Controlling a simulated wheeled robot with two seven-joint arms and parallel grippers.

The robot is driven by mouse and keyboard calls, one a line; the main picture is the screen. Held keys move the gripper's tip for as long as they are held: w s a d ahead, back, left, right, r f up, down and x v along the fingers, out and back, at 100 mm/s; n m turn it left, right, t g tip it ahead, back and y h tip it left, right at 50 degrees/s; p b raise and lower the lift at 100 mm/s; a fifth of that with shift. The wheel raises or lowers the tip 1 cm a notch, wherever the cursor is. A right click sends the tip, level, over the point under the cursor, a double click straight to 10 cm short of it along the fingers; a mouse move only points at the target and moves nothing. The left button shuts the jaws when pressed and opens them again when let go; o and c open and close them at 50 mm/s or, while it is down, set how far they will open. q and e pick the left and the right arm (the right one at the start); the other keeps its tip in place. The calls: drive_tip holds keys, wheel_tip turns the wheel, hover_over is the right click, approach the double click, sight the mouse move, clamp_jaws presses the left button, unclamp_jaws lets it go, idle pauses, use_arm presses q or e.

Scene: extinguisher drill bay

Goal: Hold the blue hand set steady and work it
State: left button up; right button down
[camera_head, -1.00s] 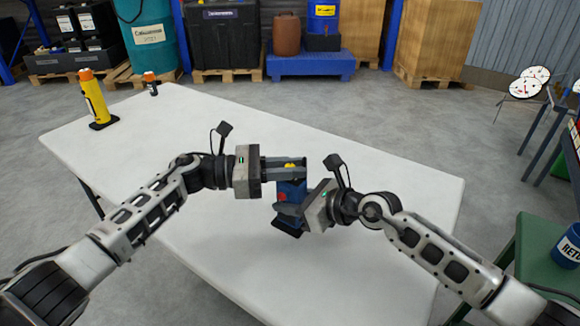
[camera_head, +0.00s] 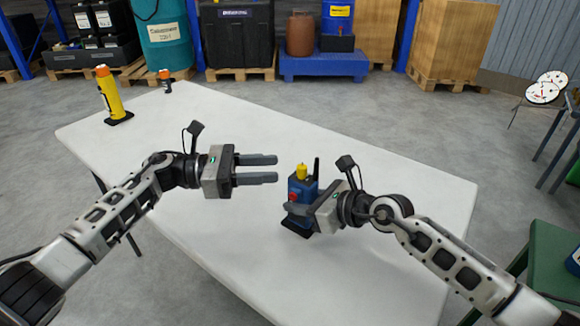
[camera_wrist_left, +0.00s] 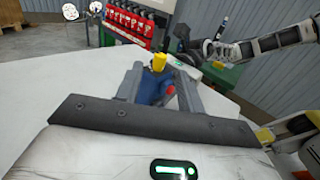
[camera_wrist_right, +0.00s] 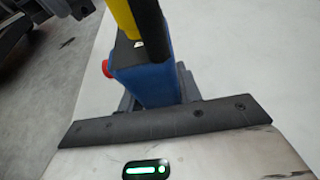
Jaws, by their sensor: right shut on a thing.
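The blue hand set (camera_head: 303,188) stands upright on a black base on the white table, with a yellow knob (camera_head: 301,171), a black antenna and a red button. My right gripper (camera_head: 298,212) is shut on its body from the right; the blue body also shows between the fingers in the right wrist view (camera_wrist_right: 146,82). My left gripper (camera_head: 276,168) is open and empty, just left of the hand set near knob height, with a small gap. In the left wrist view the hand set (camera_wrist_left: 152,90) lies beyond the parted fingers.
The white table (camera_head: 200,118) is mostly clear. A yellow cylinder with an orange top (camera_head: 111,97) and a small dark item with an orange top (camera_head: 166,86) stand at its far left. A green stand (camera_head: 552,258) is off the right edge.

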use_arm(q)
drive_tip(key=shift+s+a, duration=0.15)
drive_tip(key=shift+a, duration=1)
drive_tip(key=shift+s+a, duration=0.1)
drive_tip(key=shift+a, duration=1.05)
use_arm(e)
drive_tip(key=c, duration=0.9)
unclamp_jaws()
